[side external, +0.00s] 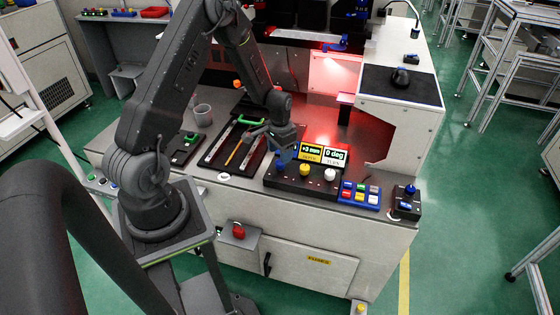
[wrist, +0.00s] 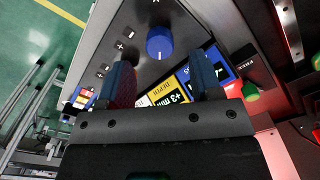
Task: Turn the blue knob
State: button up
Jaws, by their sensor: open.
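The blue knob (wrist: 160,42) shows clearly in the wrist view, on a dark panel just beyond my fingertips. A short white mark is on its lower edge in that picture. My gripper (wrist: 162,68) is open, one finger to each side below the knob, with nothing between them. In the side external view my gripper (side external: 283,156) hangs over the left end of the black control box (side external: 300,187) and mostly covers the blue knob. The gap between fingers and knob is hard to judge.
A yellow knob (side external: 305,170) and a white knob (side external: 330,174) stand to the right on the same box. Displays read "+3 mm" (side external: 311,153) and "0 deg" (side external: 335,156). A blue button panel (side external: 360,194) is further right; a tray (side external: 235,145) is left.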

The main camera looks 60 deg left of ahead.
aim_at(280, 166)
jog(key=shift+f, duration=2.15)
jog(key=c, duration=0.9)
